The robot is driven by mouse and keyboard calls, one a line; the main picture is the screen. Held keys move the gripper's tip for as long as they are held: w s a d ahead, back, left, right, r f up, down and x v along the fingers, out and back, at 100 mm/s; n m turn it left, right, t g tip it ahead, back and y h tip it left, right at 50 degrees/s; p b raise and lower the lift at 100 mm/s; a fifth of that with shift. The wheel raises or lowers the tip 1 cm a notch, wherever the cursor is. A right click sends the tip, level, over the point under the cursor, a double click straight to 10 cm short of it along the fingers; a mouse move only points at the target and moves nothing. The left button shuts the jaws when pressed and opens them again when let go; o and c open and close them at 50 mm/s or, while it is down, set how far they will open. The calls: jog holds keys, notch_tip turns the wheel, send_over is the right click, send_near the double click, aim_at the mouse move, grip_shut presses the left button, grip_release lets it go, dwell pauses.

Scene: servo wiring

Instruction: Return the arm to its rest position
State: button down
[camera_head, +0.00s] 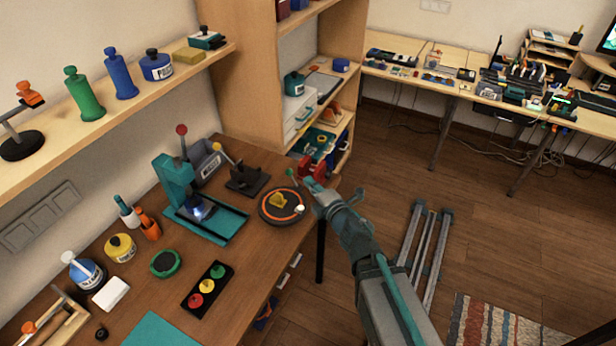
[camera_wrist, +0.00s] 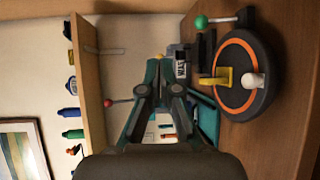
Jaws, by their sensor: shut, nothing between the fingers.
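My arm reaches up from the lower right of the head view, past the right edge of the wooden workbench (camera_head: 255,262). My gripper (camera_head: 311,184) is at its far end, beside the round dark turntable with an orange ring (camera_head: 270,216). In the wrist view my gripper (camera_wrist: 161,62) shows its dark teal fingers closed together, with nothing held. The turntable (camera_wrist: 224,105) is to the right of the fingers there, apart from them. It carries a yellow piece (camera_wrist: 214,81) and a white knob (camera_wrist: 253,81).
A teal press (camera_head: 180,190) and a black clamp (camera_head: 246,178) stand on the bench. A shelf unit (camera_head: 245,90) rises behind. A lever with a green ball (camera_wrist: 201,21) is near the turntable. Floor (camera_head: 395,180) to the right is mostly clear, with a grey rail (camera_head: 424,250).

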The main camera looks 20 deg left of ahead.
jog(key=shift+s+d+r, duration=0.15)
jog(key=shift+s+r, duration=0.05)
jog(key=shift+s, duration=0.05)
dwell(0.4)
